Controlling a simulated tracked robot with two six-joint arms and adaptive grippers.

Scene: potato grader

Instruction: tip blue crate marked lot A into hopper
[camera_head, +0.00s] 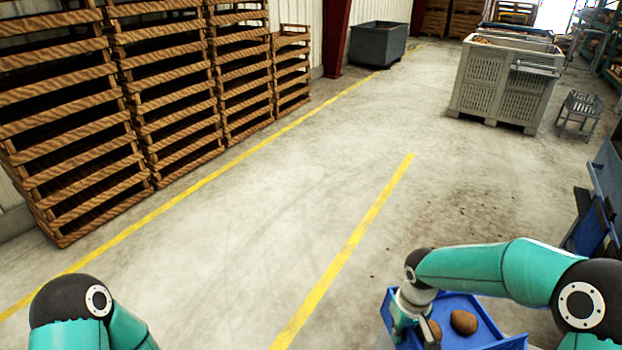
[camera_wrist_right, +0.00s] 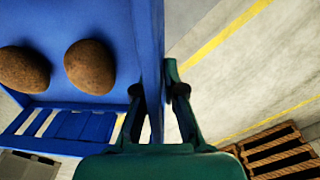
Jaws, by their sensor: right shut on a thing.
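A blue crate (camera_head: 482,318) is at the bottom right of the head view, with a brown potato (camera_head: 464,321) and part of another (camera_head: 434,330) in it. My right gripper (camera_head: 418,325) is at the crate's left side. In the right wrist view, the gripper's two fingers (camera_wrist_right: 161,95) straddle the blue crate's wall (camera_wrist_right: 149,52) and are shut on it; two potatoes (camera_wrist_right: 90,66) lie inside. No lot mark is readable. My left arm shows at the bottom left of the head view, but its gripper is out of view. I cannot identify the hopper.
Stacked wooden pallets (camera_head: 170,85) line the left wall. A grey bin (camera_head: 378,43) and a pale slatted box (camera_head: 503,82) stand farther back. A blue metal structure (camera_head: 606,175) is at the right edge. The concrete floor between yellow lines is clear.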

